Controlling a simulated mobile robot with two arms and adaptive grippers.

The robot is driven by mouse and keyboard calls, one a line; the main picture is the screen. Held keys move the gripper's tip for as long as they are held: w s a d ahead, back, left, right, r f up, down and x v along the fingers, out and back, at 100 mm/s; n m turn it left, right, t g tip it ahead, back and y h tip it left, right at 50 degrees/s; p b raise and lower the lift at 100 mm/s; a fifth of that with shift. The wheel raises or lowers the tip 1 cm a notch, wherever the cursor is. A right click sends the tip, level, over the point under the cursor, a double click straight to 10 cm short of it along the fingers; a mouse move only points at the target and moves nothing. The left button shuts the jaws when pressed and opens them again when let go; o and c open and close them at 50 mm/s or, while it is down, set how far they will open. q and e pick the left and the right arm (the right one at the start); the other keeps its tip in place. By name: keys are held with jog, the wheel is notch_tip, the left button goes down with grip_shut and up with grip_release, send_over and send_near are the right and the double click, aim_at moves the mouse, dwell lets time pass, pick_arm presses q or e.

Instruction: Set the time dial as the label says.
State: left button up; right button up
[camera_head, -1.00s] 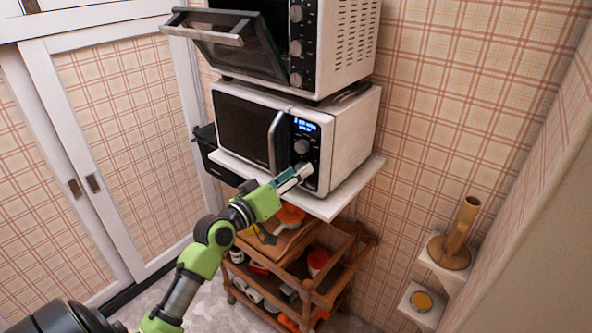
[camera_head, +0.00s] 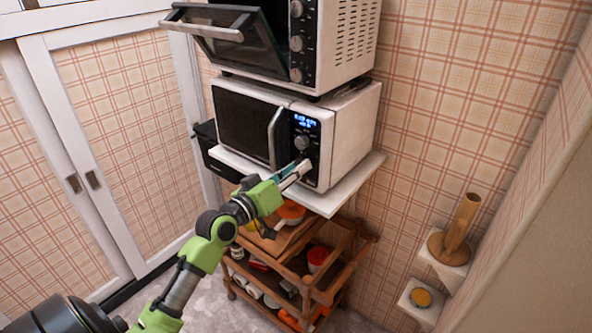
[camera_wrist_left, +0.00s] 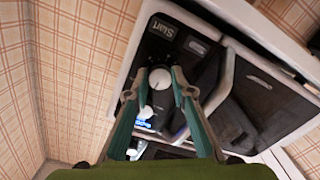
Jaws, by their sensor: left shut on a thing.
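The white microwave (camera_head: 352,135) has a black control panel with a lit blue display (camera_head: 307,122), whose text is too small to read. An upper knob (camera_head: 302,143) sits below the display. In the left wrist view a lower round dial (camera_wrist_left: 160,78) lies between the fingertips of my left gripper (camera_wrist_left: 160,72), which is shut on it. The "Start" button (camera_wrist_left: 162,28) is beyond that dial, and the upper knob (camera_wrist_left: 147,112) is nearer. In the head view my left gripper (camera_head: 301,167) covers the lower dial. My right gripper is out of view.
The microwave stands on a white shelf (camera_head: 345,187). A wooden cart (camera_head: 318,282) with several items is below. Small wall shelves hold a wooden holder (camera_head: 462,235) and a yellow-topped round item (camera_head: 421,298).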

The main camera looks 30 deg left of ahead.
pick_arm(q)
jog(key=m, duration=1)
jog(key=shift+m+p, duration=0.35)
jog(key=shift+m, duration=0.05)
dwell(0.4)
jog(key=o, duration=1.1)
jog(key=shift+s, duration=0.1)
jog(key=s+a, duration=0.1)
jog(key=s, duration=1.1)
jog(key=shift+w, duration=0.1)
